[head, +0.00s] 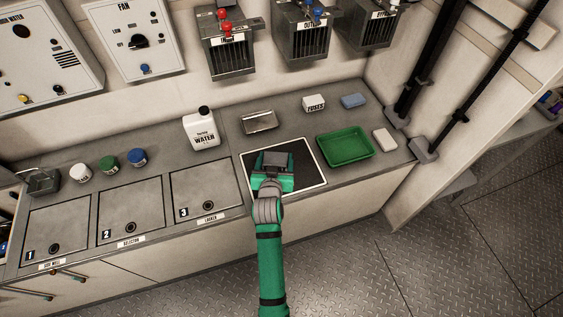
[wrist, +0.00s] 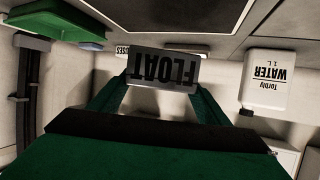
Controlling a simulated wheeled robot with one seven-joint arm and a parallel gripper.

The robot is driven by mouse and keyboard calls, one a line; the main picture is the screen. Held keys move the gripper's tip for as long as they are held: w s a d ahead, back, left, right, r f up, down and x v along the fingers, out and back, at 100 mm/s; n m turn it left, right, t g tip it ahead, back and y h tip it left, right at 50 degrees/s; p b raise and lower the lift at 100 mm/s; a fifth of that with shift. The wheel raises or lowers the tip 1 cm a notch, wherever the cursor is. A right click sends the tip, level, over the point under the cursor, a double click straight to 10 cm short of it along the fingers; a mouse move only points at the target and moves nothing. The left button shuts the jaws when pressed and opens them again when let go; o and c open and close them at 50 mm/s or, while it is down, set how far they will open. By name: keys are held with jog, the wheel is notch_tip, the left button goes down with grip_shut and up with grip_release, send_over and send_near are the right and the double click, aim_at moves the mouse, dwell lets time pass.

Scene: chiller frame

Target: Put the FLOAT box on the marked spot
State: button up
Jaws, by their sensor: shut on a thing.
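The FLOAT box is a grey block with black lettering; in the wrist view the FLOAT box (wrist: 162,69) sits between my two fingers, its lettering upside down. In the head view its dark grey top (head: 275,158) shows at the end of my arm. My gripper (head: 273,168) is shut on it. The marked spot (head: 307,168) is a black square with a white outline on the counter. My gripper and the box are over this square in the head view and hide its middle. I cannot tell whether the box touches the surface.
A green tray (head: 345,148) stands just right of the square, with a white block (head: 384,139) beyond it. A metal dish (head: 259,122), a FUSES box (head: 314,103) and a blue sponge-like block (head: 353,101) lie behind. A white WATER jug (head: 201,130) stands behind left. Numbered hatches lie left.

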aim_at(282, 157)
jog(key=w+f, duration=0.1)
jog(key=f, duration=0.1)
jog(key=w+d+f, duration=0.1)
jog(key=w+f, duration=0.1)
jog(key=w+d+f, duration=0.1)
jog(key=shift+w+f, duration=0.35)
jog(key=shift+f, duration=0.05)
jog(key=shift+w+f, duration=0.15)
jog(key=shift+f, duration=1.5)
jog(key=shift+f, duration=0.1)
jog(key=o, duration=1.2)
jog(key=shift+c, duration=0.2)
